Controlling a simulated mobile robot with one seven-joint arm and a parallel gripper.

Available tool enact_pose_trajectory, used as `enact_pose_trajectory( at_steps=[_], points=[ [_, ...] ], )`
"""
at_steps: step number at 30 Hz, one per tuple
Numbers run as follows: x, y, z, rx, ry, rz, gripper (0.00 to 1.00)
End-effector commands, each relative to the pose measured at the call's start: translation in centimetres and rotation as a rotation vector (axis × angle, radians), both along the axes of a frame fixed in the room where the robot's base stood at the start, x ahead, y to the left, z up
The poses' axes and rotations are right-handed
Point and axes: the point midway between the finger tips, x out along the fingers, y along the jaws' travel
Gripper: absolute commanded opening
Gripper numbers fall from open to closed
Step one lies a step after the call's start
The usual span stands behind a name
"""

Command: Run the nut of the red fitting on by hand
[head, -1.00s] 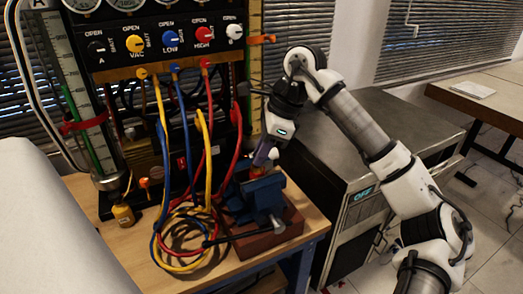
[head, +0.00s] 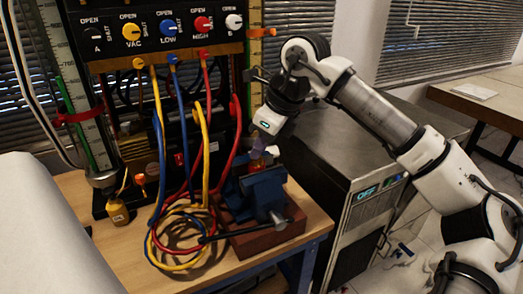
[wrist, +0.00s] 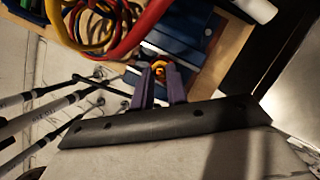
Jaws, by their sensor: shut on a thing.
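The red fitting (head: 257,166) stands upright in the blue vise (head: 260,190), its red part showing just below my fingers. My gripper (head: 263,148), with purple fingers, comes down on it from above, tilted. In the wrist view my gripper (wrist: 160,76) has its fingertips on both sides of a small brass-orange nut (wrist: 159,68), shut on it. The fingers hide most of the nut in the head view. I cannot tell how far the nut sits on its thread.
The vise stands on a red-brown block (head: 270,238) at the bench's right edge. Yellow, blue and red hoses (head: 185,225) loop close on its left. A valve panel (head: 165,35) rises behind. A grey cabinet (head: 335,150) stands at right.

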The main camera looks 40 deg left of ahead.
Motion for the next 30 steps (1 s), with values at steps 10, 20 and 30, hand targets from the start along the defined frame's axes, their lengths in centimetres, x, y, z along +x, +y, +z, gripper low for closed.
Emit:
enact_pose_trajectory(
  at_steps=[10,20,30],
  points=[
    [-0.17,-0.05,-0.02,-0.001,-0.001,-0.132,0.0],
    [-0.2,-0.03,0.05,0.0,0.001,-0.15,0.0],
    [-0.18,-0.02,0.04,0.0,0.001,-0.149,0.37]
  ],
)
